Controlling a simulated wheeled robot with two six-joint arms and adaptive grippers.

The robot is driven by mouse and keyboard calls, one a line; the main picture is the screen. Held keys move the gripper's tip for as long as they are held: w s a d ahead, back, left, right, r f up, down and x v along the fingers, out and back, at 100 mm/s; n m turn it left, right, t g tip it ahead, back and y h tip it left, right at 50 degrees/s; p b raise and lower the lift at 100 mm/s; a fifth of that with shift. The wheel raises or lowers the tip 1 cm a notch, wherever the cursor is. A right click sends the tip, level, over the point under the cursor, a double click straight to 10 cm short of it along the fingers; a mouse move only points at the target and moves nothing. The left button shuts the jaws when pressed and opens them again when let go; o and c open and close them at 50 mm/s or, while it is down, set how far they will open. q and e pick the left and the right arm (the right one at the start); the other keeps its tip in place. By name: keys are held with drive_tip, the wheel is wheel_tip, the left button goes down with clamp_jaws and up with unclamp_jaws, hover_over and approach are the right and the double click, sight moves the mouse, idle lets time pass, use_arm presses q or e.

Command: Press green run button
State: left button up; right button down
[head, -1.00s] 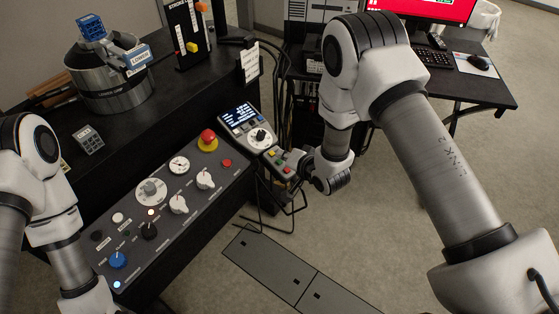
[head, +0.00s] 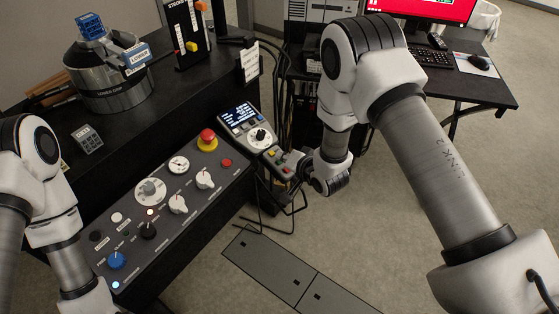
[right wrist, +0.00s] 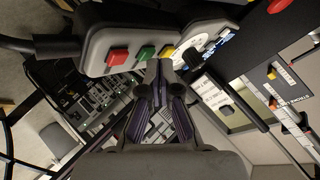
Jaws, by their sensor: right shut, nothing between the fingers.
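The green button (right wrist: 146,53) sits between a red button (right wrist: 117,57) and a yellow button (right wrist: 167,50) on a small grey button box (head: 270,158). My right gripper (right wrist: 160,68) is shut and empty. In the right wrist view its fingertips are close to the box, near the green and yellow buttons. I cannot tell whether they touch it. In the head view the right gripper (head: 301,162) is dark and small beside the right side of the box. My left arm (head: 62,220) shows at the left, but its gripper is out of view.
A grey control panel (head: 215,185) with knobs and a red mushroom button (head: 207,140) lies left of the box. A lit display unit (head: 240,117) stands just behind the box. Black cables hang below it. A desk with a red screen (head: 425,10) is at the back right.

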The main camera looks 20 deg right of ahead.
drive_tip(key=shift+f, duration=0.35)
drive_tip(key=shift+r, duration=0.15)
idle(0.3)
drive_tip(key=shift+s+d+r+p, duration=0.1)
drive_tip(key=shift+s+r+p, duration=0.05)
drive_tip(key=shift+r+p, duration=0.45)
